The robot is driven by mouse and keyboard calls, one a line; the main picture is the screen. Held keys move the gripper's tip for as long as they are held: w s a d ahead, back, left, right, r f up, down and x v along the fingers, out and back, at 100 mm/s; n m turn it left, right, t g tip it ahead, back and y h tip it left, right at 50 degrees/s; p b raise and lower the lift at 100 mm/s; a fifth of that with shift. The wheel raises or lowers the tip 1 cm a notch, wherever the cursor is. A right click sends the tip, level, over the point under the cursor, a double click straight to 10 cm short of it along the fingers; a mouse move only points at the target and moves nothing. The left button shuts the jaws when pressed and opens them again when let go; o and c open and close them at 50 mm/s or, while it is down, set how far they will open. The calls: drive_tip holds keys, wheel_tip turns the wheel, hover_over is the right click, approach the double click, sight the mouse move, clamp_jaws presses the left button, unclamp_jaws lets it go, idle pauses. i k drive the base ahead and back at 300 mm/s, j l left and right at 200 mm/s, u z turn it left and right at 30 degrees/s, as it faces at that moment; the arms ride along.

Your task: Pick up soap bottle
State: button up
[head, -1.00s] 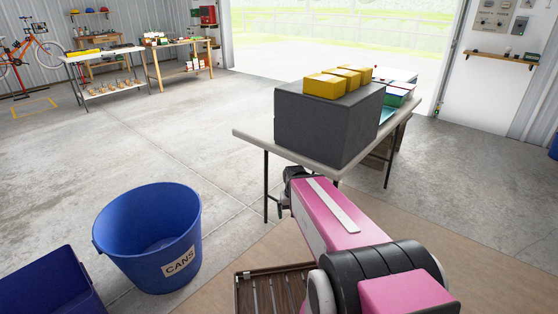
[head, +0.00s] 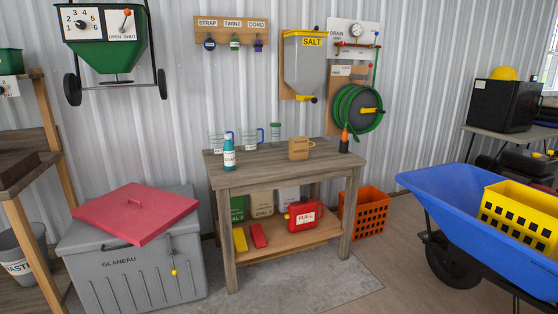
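A teal bottle (head: 229,153) with a white label stands upright on the left front part of the wooden workbench (head: 285,170). The lettering on its label is too small to read surely; it looks like the soap bottle. Two clear jugs with blue handles, one of them here (head: 250,139), stand behind and beside it. My gripper and arm are not in view now.
A wooden box (head: 299,149) and an orange-tipped dark object (head: 345,142) stand farther right on the bench. A grey chest with a red lid (head: 136,213) is at the left. A blue wheelbarrow (head: 450,205) is at the right. Floor before the bench is clear.

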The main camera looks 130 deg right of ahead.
sight(228, 149)
drive_tip(key=i+z, duration=0.1)
drive_tip(key=z, duration=4.5)
drive_tip(key=i+l, duration=0.4)
drive_tip(key=i+l+u, duration=0.1)
drive_tip(key=i+l, duration=0.25)
drive_tip(key=l, duration=0.15)
drive_tip(key=i+l+u, duration=0.1)
drive_tip(key=i+l, duration=0.3)
